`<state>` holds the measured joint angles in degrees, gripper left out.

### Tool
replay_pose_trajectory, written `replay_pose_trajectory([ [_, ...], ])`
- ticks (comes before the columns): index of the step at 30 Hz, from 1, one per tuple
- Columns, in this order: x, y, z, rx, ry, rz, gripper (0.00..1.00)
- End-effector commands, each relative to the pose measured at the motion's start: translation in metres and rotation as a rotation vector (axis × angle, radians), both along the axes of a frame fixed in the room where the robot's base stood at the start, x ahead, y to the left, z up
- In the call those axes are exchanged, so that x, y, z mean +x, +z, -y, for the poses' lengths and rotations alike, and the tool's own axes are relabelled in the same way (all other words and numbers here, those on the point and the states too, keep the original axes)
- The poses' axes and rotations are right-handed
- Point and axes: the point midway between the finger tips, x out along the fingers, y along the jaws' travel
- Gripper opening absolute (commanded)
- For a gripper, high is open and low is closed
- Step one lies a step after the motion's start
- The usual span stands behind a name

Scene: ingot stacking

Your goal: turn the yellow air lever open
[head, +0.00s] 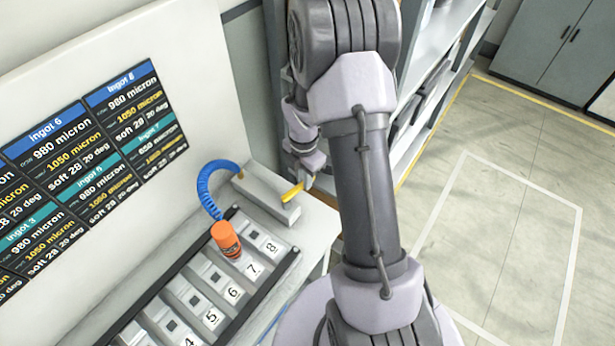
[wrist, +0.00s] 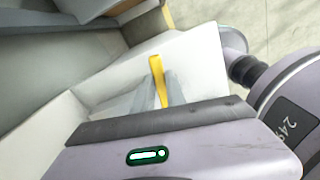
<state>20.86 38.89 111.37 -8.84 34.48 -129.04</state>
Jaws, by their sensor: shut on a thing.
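The yellow air lever (head: 292,192) sits on a pale grey valve block (head: 262,192) at the far end of the bench. In the wrist view the yellow lever (wrist: 157,72) runs up between my gripper's fingers. My gripper (head: 308,178) is at the lever's outer end in the head view, partly hidden behind my arm. In the wrist view my gripper (wrist: 161,92) is shut on the lever, with its grey fingers close along it.
A blue coiled hose (head: 208,178) arches from the block to an orange cylinder (head: 226,240) on a numbered rack (head: 190,290). A panel of ingot labels (head: 80,150) stands behind. Grey shelves (head: 440,75) stand beyond my arm. Floor at right is clear.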

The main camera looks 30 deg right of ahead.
Motion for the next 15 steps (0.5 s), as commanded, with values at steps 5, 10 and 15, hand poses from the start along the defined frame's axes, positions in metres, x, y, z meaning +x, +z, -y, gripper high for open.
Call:
replay_pose_trajectory([
  [5,0.007,0.002,-0.001,-0.001,0.096,0.001,0.0],
  [10,0.011,0.001,-0.003,0.0,0.158,0.0,0.0],
  [15,0.013,0.001,-0.003,-0.001,0.19,0.001,0.0],
])
